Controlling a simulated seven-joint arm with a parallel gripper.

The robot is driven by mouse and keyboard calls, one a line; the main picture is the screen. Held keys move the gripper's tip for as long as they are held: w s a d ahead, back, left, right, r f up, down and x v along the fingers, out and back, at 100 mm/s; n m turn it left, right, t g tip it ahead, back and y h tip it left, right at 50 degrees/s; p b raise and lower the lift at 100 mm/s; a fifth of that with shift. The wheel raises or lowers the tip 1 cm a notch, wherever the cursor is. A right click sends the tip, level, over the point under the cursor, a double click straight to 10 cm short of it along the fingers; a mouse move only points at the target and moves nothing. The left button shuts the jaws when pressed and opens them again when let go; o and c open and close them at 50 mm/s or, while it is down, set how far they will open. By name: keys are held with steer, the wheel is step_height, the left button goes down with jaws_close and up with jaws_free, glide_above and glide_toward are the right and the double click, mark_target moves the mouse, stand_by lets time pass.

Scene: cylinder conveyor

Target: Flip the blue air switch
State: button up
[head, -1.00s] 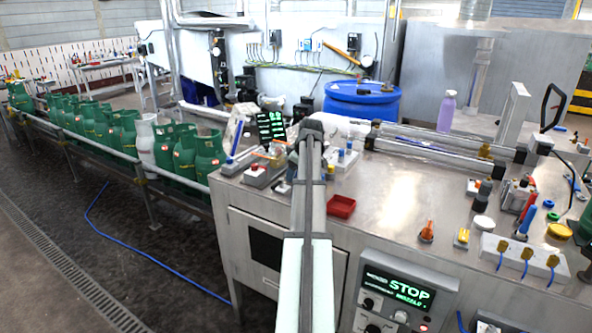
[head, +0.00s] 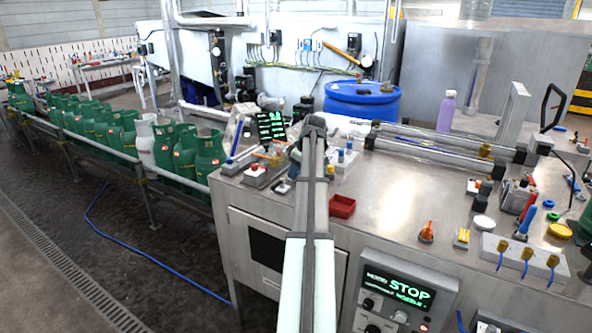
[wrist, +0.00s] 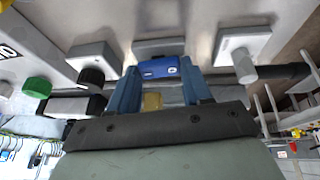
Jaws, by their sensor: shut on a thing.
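The blue air switch (wrist: 158,67) is in the upper middle of the wrist view, on a light base. My gripper (wrist: 160,80) has its two blue fingers on either side of it and is shut on it. A tan cylindrical part (wrist: 152,101) shows between the fingers, nearer the wrist.
In the wrist view, a box with a pale round knob (wrist: 243,65) stands close to the right, and a black knob (wrist: 91,77) and green knob (wrist: 37,87) to the left. A red tray (head: 342,206) lies on the bench (head: 395,205), which has clear room in the middle.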

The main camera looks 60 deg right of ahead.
steer(key=shift+d+y, duration=0.35)
steer(key=shift+y, duration=0.85)
steer(key=o, duration=1.1)
steer(key=shift+c, duration=0.2)
steer(key=v, duration=1.4)
steer(key=shift+f, duration=0.1)
